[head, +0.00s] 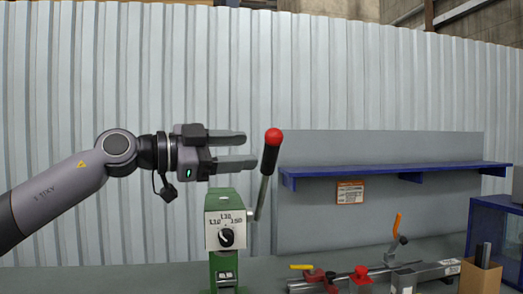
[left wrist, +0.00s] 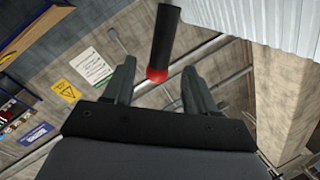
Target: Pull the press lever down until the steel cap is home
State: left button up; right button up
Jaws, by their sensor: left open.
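The press (head: 229,200) is green, with a white dial plate and black knob, and stands at the lower middle of the head view. Its lever (head: 262,190) rises on the right side, leaning slightly right, with a black grip and red ball end (head: 273,136). My left gripper (head: 251,150) is open and empty, pointing right, with its fingertips just left of the grip. In the left wrist view the red ball (left wrist: 157,75) and black grip appear between the open fingers (left wrist: 158,70); contact is not visible. I cannot make out the steel cap. My right gripper is not in view.
A blue shelf (head: 400,171) is on the grey back panel at right. Below it lie red clamps (head: 361,275) and a grey tool with an orange handle (head: 397,224).

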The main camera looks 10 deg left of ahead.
aim_at(265, 152)
pick_arm(q)
jog(key=p+x, duration=0.1)
jog(key=x, duration=0.2)
jog(key=p+x, duration=0.1)
jog(key=x, duration=0.1)
jog(key=shift+w+d+r, duration=0.15)
jog(key=shift+d+r, duration=0.05)
jog(key=shift+d, duration=0.15)
jog(key=shift+w+d+f, duration=0.1)
jog(key=shift+w+d, duration=0.25)
jog(key=shift+d, duration=0.2)
grip_shut()
